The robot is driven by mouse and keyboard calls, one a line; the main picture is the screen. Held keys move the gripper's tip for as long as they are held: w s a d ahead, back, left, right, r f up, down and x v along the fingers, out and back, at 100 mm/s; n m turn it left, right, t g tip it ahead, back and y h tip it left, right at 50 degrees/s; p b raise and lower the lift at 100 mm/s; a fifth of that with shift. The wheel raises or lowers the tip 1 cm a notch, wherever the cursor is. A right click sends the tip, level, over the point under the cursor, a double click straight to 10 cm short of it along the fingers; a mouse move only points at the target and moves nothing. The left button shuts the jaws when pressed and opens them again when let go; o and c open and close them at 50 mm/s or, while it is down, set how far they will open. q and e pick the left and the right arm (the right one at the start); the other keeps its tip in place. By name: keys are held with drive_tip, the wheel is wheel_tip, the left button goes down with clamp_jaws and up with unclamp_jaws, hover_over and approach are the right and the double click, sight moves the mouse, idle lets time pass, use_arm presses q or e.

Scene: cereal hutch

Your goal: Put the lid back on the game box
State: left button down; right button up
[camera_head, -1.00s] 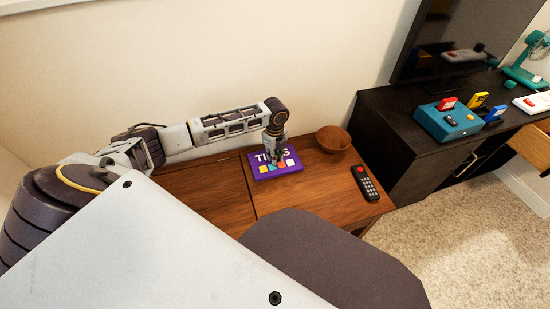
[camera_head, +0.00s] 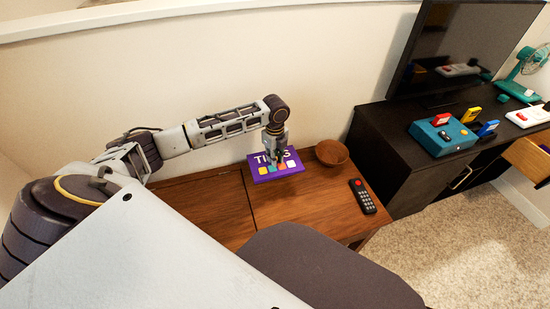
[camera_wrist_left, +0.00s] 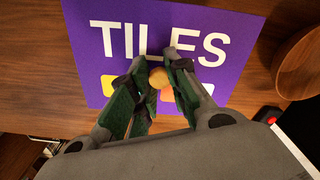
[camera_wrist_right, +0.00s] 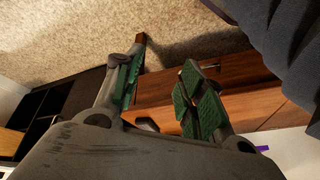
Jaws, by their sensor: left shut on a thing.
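The purple lid (camera_head: 262,162), printed TILES with coloured squares, hangs from my left gripper (camera_head: 275,157) above the wooden table (camera_head: 212,208). In the left wrist view the lid (camera_wrist_left: 232,62) lies flat below the fingers. My left gripper (camera_wrist_left: 158,72) is shut on the round tan knob (camera_wrist_left: 158,78) at its middle. I cannot make out the open game box in the head view. My right gripper (camera_wrist_right: 165,55) is open and empty; a small purple edge (camera_wrist_right: 262,148) shows at the right of its view, and I cannot tell what it belongs to.
A wooden bowl (camera_head: 331,153) stands just right of the lid, and a black remote (camera_head: 362,196) lies nearer the table's right edge. A dark cabinet (camera_head: 390,140) carries a screen (camera_head: 450,50), a teal console (camera_head: 443,138) with cartridges, and a fan (camera_head: 525,75). A drawer (camera_head: 530,157) stands open.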

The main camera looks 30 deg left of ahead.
drive_tip(key=shift+f, duration=0.1)
idle(0.3)
